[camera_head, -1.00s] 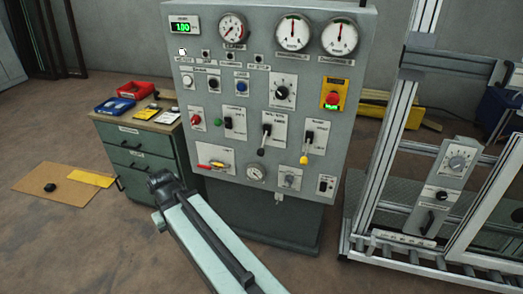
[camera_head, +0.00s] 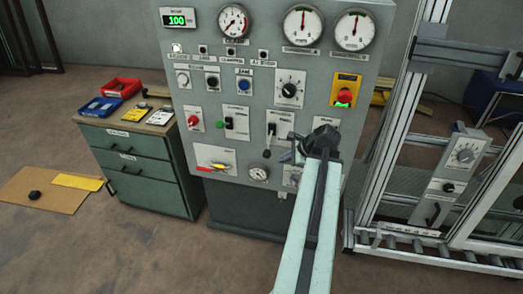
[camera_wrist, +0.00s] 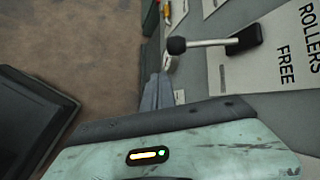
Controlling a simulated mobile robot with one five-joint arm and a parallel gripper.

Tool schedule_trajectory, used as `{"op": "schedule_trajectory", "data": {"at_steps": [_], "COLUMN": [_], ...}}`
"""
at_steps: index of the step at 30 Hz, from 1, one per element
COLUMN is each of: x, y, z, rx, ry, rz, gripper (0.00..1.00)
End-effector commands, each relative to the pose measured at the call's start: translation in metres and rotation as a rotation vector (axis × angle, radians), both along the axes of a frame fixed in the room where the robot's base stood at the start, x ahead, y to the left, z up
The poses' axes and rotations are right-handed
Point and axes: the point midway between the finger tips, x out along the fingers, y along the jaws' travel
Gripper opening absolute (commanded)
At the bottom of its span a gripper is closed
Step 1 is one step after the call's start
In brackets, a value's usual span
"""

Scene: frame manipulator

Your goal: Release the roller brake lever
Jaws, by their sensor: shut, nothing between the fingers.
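The roller brake lever, a pale rod with a black knob (camera_wrist: 177,46), juts from a black mount beside a label reading "ROLLERS FREE" (camera_wrist: 285,50) in the wrist view. In the head view it appears to be the black-knobbed lever (camera_head: 267,152) at the middle of the control panel (camera_head: 230,100), hanging downward. My gripper (camera_head: 293,150) is just right of this lever, close to the panel. Its shut, empty fingers show in the wrist view (camera_wrist: 163,92), below the knob and apart from it. My arm hides the yellow-knobbed lever to the right.
A red emergency button (camera_head: 344,97) and gauges sit above on the panel. A red-and-yellow handle (camera_head: 218,166) is at lower left. A green cabinet (camera_head: 140,165) stands left, and an aluminium frame with rollers (camera_head: 430,250) stands right.

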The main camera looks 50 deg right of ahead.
Motion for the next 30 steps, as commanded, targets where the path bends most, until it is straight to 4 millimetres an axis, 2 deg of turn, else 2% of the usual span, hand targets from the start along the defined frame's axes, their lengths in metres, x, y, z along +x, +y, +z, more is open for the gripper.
{"op": "schedule_trajectory", "data": {"at_steps": [1, 4, 14, 20, 30], "x": [-0.015, -0.028, -0.023, -0.008, 0.041], "y": [-0.017, -0.033, -0.031, -0.029, -0.03], "z": [0.004, 0.009, 0.009, -0.011, -0.063], "rx": [0.025, 0.058, 0.066, 0.065, 0.065], "ry": [-0.02, -0.048, -0.053, -0.051, -0.051], "rz": [-0.07, -0.148, -0.149, -0.143, -0.14], "gripper": [0.0, 0.0, 0.0, 0.0, 0.0]}}
